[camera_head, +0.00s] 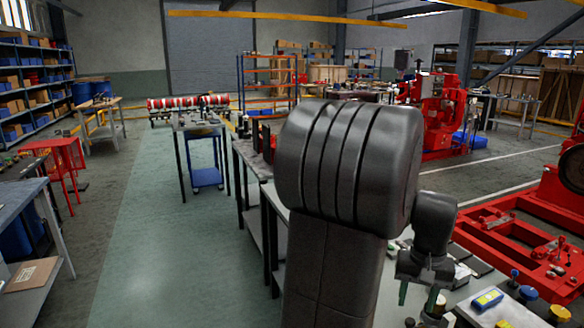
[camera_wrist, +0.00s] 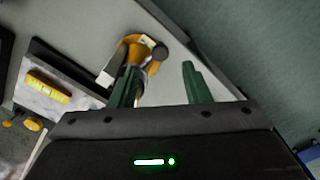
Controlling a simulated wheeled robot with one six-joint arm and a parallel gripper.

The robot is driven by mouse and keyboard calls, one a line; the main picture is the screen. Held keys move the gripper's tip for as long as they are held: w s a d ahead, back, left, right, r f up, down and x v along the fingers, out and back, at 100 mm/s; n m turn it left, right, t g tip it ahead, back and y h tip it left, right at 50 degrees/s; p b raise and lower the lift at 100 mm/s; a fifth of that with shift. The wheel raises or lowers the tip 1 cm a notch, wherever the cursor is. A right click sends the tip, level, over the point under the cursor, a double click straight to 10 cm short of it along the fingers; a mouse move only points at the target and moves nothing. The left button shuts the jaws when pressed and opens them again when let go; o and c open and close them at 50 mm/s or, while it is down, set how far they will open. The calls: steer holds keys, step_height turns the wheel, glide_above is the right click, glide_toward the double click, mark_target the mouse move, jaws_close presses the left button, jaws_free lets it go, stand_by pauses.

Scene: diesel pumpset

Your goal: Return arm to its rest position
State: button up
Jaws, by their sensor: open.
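My arm, dark grey, rises through the middle of the head view and bends down at the right. My gripper (camera_head: 418,296) hangs over the grey worktable at the lower right, its green fingers pointing down. In the wrist view my gripper (camera_wrist: 160,78) shows two green fingers spread apart, with nothing held between them. An orange and metal item (camera_wrist: 134,48) lies on the table beyond the left finger, partly hidden by it. I cannot tell its exact kind.
A yellow and blue meter (camera_head: 487,300) and other small items lie on the worktable near my gripper. A red machine frame (camera_head: 510,235) stands beyond it. The green aisle (camera_head: 165,240) on the left is clear.

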mark_target(410, 319)
step_height(410, 319, up, 8)
step_height(410, 319, down, 14)
steer(key=shift+w+r+m, duration=0.1)
steer(key=shift+w+m, duration=0.15)
steer(key=shift+m, duration=0.05)
steer(key=shift+w+a+m, duration=0.25)
steer(key=shift+w+m, duration=0.3)
steer(key=shift+m, duration=0.35)
steer(key=shift+r, duration=0.1)
